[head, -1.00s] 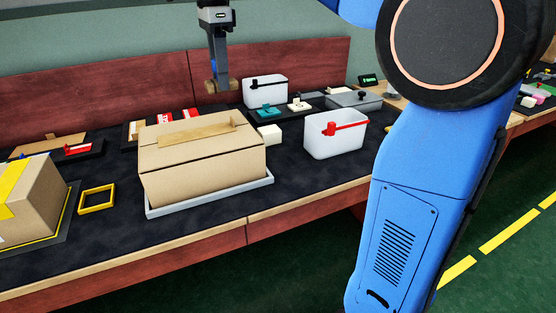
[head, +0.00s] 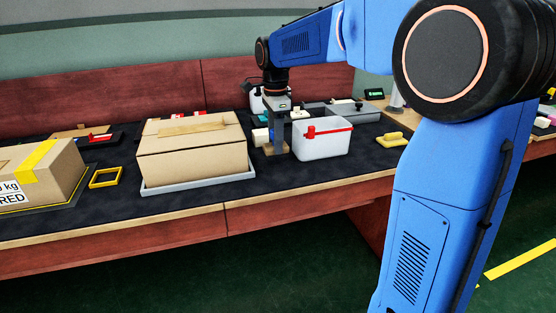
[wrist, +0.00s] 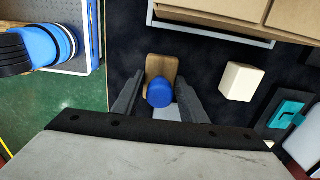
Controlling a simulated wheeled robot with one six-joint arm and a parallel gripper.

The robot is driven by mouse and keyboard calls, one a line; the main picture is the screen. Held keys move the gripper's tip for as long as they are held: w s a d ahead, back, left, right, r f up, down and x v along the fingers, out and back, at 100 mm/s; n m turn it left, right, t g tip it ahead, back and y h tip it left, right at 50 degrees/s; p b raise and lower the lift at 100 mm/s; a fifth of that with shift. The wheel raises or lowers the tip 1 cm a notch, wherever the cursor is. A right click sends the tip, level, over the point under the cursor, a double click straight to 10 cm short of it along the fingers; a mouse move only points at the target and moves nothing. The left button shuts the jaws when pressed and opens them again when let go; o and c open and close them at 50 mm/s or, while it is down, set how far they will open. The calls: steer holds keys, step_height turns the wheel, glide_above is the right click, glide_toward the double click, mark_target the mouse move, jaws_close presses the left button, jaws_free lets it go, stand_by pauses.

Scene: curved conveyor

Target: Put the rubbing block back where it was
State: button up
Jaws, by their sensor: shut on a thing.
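The rubbing block (head: 271,151) is a small tan wooden block. It is low over the dark bench top, in the gap between the large carton and the white bin with the red bar. In the wrist view the rubbing block (wrist: 163,66) shows a round blue knob between my two fingers. My gripper (head: 278,145) points straight down and is shut on it; it also shows in the wrist view (wrist: 159,95). I cannot tell whether the block touches the bench.
The white bin (head: 322,145) is close at right. The carton (head: 193,157) on its grey tray (head: 200,181) is at left. A cream block (wrist: 241,81) lies beside my gripper. A yellow item (head: 392,140) lies farther right. Dark bench is clear in front.

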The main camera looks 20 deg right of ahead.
steer(key=shift+f, duration=2.85)
steer(key=shift+f, duration=0.1)
steer(key=o, duration=1.2)
steer(key=shift+c, duration=0.2)
step_height(320, 180, up, 12)
steer(key=shift+s+r, duration=0.1)
